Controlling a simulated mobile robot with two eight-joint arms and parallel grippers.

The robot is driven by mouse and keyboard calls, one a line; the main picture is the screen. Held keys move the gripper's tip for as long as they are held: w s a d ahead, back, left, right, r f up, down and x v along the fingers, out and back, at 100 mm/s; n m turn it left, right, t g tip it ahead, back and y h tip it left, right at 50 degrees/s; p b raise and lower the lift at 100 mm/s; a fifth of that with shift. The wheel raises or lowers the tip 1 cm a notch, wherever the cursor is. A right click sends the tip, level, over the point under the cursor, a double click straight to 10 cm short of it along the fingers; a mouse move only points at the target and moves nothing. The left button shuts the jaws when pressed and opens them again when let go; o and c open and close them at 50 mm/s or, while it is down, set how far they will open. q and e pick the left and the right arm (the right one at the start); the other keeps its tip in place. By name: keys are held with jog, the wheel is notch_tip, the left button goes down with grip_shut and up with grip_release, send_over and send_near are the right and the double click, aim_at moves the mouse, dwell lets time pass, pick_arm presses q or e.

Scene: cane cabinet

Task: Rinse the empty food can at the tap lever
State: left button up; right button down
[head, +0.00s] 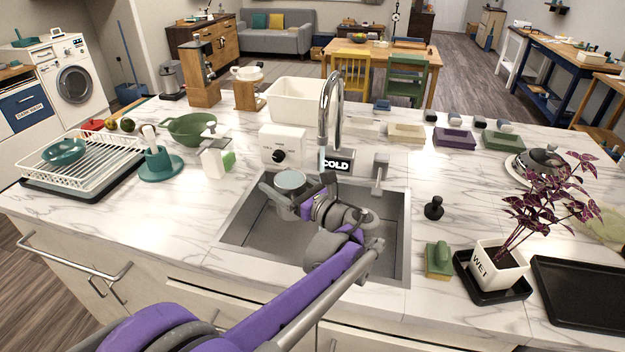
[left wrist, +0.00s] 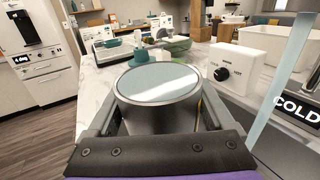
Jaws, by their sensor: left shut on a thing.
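The grey metal food can (head: 289,181) is upright over the left part of the sink (head: 401,235). My left gripper (head: 307,196) is shut on its sides. In the left wrist view the can (left wrist: 158,108) stands between the two fingers; a flat pale blue surface, like water, fills its top to just below the rim. The chrome tap (head: 325,105) arches above the sink. A pale blue column (left wrist: 279,92), like running water, shows right of the can, apart from it. The tap lever (head: 380,168) stands at the sink's back right. My right gripper is not in view.
A white knob box (head: 270,147) and a "COLD" sign (head: 342,162) stand behind the sink. A soap dispenser (head: 213,160) and dish rack (head: 85,168) are left. A sponge (head: 438,262), black stopper (head: 433,208) and potted plant (head: 497,268) are right.

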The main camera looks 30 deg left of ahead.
pick_arm(q)
jog(key=shift+s+a+r+p, duration=0.15)
jog(key=shift+s+r+p, duration=0.4)
jog(key=shift+s+r, duration=0.65)
jog(key=shift+s+f, duration=0.1)
jog(key=shift+f, duration=0.05)
